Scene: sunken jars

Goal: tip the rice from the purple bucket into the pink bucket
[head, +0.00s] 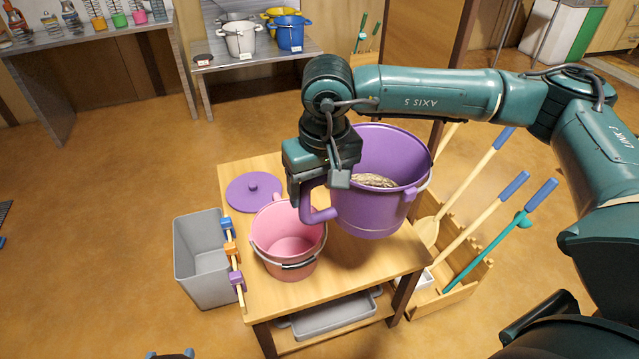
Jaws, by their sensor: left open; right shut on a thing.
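The purple bucket (375,212) has pale rice (374,181) inside and a thick side handle. My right gripper (306,200) is shut on that handle, at the bucket's left side. The purple bucket is close to upright, right of the pink bucket, and looks raised over the table. The pink bucket (289,245) stands upright on the wooden table (370,262), its wire handle hanging at the front. Its visible inside looks empty; my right gripper hides part of its right rim. Only the tips of my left gripper (170,355) show at the bottom edge, apart from both buckets.
A purple lid (254,191) lies at the table's back left. A grey bin (201,262) stands at the table's left side, beside coloured clips. A wooden rack (455,292) with long-handled tools stands on the right. A grey tray (330,316) is on the lower shelf.

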